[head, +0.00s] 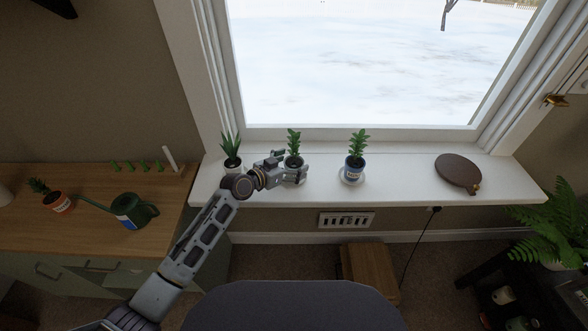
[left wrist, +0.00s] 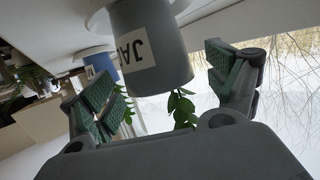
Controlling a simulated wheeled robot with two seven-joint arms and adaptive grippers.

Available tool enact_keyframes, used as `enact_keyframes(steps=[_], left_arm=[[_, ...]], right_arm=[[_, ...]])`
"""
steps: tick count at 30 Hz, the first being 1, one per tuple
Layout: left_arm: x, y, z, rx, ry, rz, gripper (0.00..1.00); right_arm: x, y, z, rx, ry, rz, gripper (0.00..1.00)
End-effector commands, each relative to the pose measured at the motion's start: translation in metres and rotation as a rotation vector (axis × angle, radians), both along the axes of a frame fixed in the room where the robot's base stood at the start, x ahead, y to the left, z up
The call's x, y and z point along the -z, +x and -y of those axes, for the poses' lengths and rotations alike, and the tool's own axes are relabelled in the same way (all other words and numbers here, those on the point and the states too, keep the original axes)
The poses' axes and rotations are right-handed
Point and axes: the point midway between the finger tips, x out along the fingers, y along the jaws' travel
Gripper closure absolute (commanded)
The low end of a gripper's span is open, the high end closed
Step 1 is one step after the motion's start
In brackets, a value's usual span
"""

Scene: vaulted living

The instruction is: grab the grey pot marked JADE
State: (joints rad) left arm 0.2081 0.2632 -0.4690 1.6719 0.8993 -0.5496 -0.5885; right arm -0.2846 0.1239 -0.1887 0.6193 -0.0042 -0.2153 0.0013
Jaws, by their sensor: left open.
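The grey pot (left wrist: 150,60) is between the open fingers of my left gripper (left wrist: 157,82) in the left wrist view, where it looks upside down. Its white label shows the letters "JA"; the rest is turned out of sight. In the head view the grey pot (head: 293,161) stands on the windowsill with a leafy green plant in it, partly hidden by my left gripper (head: 291,169). A gap shows between the pot and the right-hand finger in the wrist view. My right gripper is not in view.
A blue labelled pot (head: 355,169) stands on a saucer to the right, and a pale pot (head: 232,165) with a spiky plant to the left. A brown round object (head: 458,171) lies farther right on the sill (head: 408,186). A green watering can (head: 131,211) stands on the left cabinet.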

Motion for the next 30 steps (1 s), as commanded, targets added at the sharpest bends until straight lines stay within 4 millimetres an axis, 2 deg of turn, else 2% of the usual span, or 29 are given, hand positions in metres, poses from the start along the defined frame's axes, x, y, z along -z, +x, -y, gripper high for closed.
enact_keyframes(steps=[6,21,30], left_arm=[[0.0033,0.007,0.0077,0.001,0.001,0.0,0.12],[0.0039,0.0071,0.0079,0.001,0.001,0.0,0.13],[0.004,0.0071,0.0078,0.001,0.002,-0.001,0.52]], right_arm=[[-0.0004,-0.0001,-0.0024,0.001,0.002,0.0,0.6],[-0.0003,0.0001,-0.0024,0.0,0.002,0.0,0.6],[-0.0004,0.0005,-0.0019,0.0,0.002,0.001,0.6]])
